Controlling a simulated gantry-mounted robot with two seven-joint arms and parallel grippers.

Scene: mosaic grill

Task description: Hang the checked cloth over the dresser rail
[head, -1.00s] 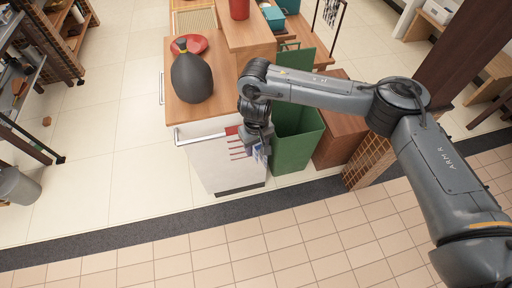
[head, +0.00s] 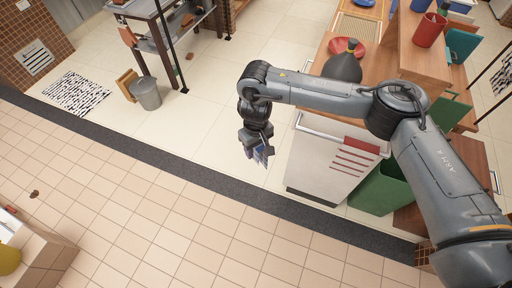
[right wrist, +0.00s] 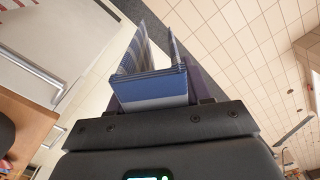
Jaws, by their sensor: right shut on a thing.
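My right gripper (head: 258,140) hangs in the air left of a white-fronted cabinet, over the floor. It is shut on a folded blue and white cloth (right wrist: 155,92), which also shows as a small bluish patch in the head view (head: 262,154). Its pattern looks like bands or checks; the finger parts hide some of it. A metal rail (head: 322,133) runs along the top of the cabinet front (head: 318,165). A rail also shows at the left in the right wrist view (right wrist: 36,72). The cloth is apart from the rail. My left gripper is not in view.
A red and white striped cloth (head: 362,146) appears to hang on the cabinet front. A dark rounded object (head: 343,67) and red plate stand on top. A green bin (head: 382,190) is at right. A grey bucket (head: 146,93) and patterned mat (head: 77,94) lie left.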

